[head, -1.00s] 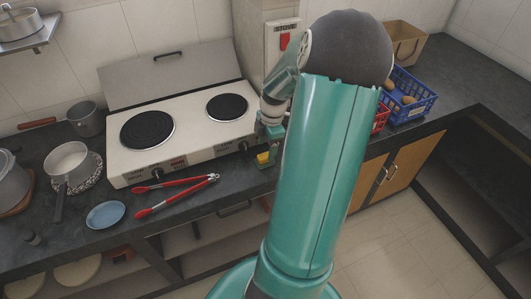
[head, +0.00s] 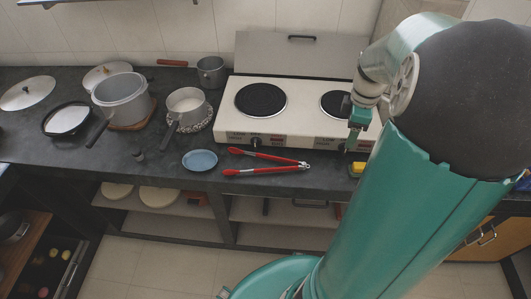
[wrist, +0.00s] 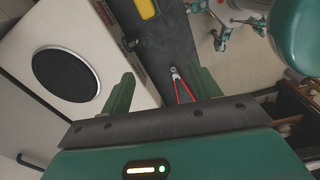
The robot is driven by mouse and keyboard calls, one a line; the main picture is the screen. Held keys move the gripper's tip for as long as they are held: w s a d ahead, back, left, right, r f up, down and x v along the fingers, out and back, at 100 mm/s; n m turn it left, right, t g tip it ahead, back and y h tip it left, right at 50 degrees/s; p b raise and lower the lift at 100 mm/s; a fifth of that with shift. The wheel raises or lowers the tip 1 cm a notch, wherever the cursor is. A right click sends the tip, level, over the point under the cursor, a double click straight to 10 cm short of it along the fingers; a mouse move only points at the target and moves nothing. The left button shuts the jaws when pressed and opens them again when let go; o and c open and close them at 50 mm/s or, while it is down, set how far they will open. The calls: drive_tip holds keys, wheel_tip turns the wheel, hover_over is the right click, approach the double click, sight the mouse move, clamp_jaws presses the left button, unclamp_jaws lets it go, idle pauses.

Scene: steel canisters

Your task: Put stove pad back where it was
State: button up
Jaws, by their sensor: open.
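A white two-burner stove (head: 290,128) stands on the dark counter. A black round pad (head: 261,100) sits on its left burner. Another black round pad (head: 334,101) is on the right burner, partly hidden by my arm. One black pad also shows flat on the stove in the wrist view (wrist: 67,75). A speckled round mat (head: 207,124) lies under a small pot. I cannot tell which of these is the stove pad. My gripper (head: 352,143) is above the stove's right front edge. In the wrist view its fingers (wrist: 163,88) are apart, with nothing between them.
Red tongs (head: 265,161) and a blue plate (head: 200,160) lie in front of the stove. A yellow item (head: 356,168) is near my gripper. A large pot (head: 122,95), a saucepan (head: 211,72) and lids crowd the left counter. An open shelf (head: 180,208) is below.

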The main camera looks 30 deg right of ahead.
drive_tip(key=s+a+r+m+t, duration=0.1)
drive_tip(key=s+a+r+m, duration=0.1)
drive_tip(key=a, duration=0.7)
drive_tip(key=s+a+r+m+t, duration=0.1)
drive_tip(key=a+r+m, duration=0.3)
drive_tip(key=a, duration=0.6)
drive_tip(key=s+a+r+m+t, duration=0.2)
drive_tip(key=a+r+m+t, duration=0.1)
drive_tip(key=a, duration=0.7)
drive_tip(key=shift+s+a+r+m, duration=0.2)
drive_tip(key=shift+s+r+m, duration=0.15)
drive_tip(key=shift+r, duration=0.35)
